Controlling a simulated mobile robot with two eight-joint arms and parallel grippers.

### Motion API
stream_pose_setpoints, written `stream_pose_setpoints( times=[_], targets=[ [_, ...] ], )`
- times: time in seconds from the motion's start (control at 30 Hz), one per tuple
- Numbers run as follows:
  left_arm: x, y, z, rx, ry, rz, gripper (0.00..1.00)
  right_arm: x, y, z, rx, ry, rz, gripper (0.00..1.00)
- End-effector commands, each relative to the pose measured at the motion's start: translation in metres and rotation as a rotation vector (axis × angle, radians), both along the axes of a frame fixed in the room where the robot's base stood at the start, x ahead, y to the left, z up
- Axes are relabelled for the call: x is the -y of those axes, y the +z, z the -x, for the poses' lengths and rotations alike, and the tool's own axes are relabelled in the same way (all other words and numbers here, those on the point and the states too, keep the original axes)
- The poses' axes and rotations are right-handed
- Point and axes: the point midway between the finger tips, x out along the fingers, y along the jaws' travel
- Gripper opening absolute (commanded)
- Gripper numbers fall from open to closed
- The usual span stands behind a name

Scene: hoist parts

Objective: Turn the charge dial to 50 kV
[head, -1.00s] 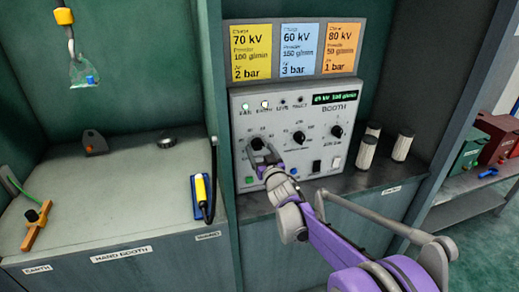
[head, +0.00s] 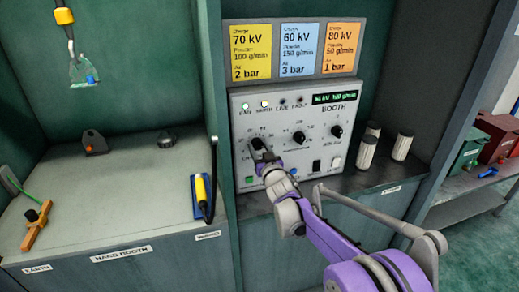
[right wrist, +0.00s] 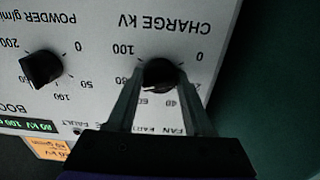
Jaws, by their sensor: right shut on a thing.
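The charge dial (head: 257,144) is a black knob at the left of the grey booth control panel (head: 310,170). It also shows in the right wrist view (right wrist: 159,72), under upside-down CHARGE KV lettering. My right gripper (head: 264,157) is shut on this dial, with one finger on each side of it in the right wrist view (right wrist: 158,84). The green display (head: 334,98) at the panel's upper right shows a kV figure and 100 g/min. My left gripper is out of view.
The powder dial (head: 299,138) and another black dial (head: 336,131) sit right of the charge dial. A row of small lamps lies above. Yellow (head: 250,52), blue and orange setting cards hang over the panel. White cylinders (head: 367,153) stand to its right.

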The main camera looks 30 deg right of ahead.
Motion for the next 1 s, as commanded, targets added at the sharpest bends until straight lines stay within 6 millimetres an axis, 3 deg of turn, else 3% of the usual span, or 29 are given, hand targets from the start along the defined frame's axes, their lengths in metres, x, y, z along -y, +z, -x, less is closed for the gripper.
stream_pose_setpoints(
  times=[0.37, 1.0],
  targets=[
    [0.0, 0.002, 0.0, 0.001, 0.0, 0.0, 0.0, 0.0, 0.0, 0.0, -0.025, 0.0, 0.103, 0.0],
    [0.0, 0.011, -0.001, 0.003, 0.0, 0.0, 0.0, 0.001, 0.001, 0.0, -0.159, 0.0, 0.66, 0.0]
  ],
)
